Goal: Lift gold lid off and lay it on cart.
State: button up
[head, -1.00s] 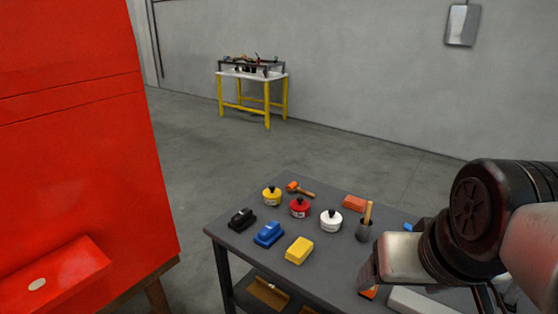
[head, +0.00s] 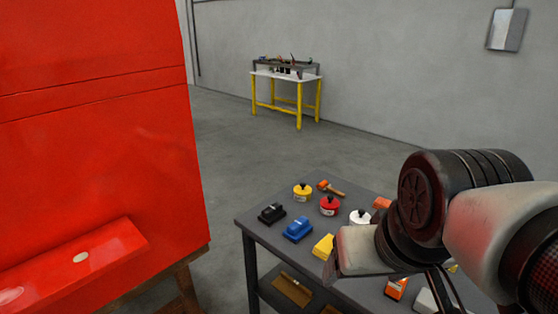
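A grey cart (head: 262,229) with a lower shelf stands at the lower right in the head view. On it is a small round tin with a yellow-gold top and black knob (head: 302,193); the lid looks seated on it. A red-topped tin (head: 330,205) and a white-topped tin (head: 360,217) stand beside it. My gripper (head: 336,264) is over the cart's near right part, to the right of and nearer than the gold-topped tin, apart from it. Its fingers are seen side-on, so their opening is unclear. It hides part of the yellow block (head: 323,246).
Black (head: 271,213) and blue (head: 297,229) blocks and an orange-headed mallet (head: 330,188) lie on the cart. A large red train nosecone (head: 95,150) fills the left. A yellow-legged workbench (head: 287,88) stands far back. The floor between is clear.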

aim_at(302, 189)
jog(key=i+j+z, duration=0.3)
jog(key=j, duration=0.25)
jog(key=i+j+z, duration=0.35)
jog(key=j, duration=0.35)
jog(key=i+j+z, duration=0.3)
jog(key=j, duration=0.45)
jog(key=i+j+z, duration=0.15)
jog(key=j, duration=0.25)
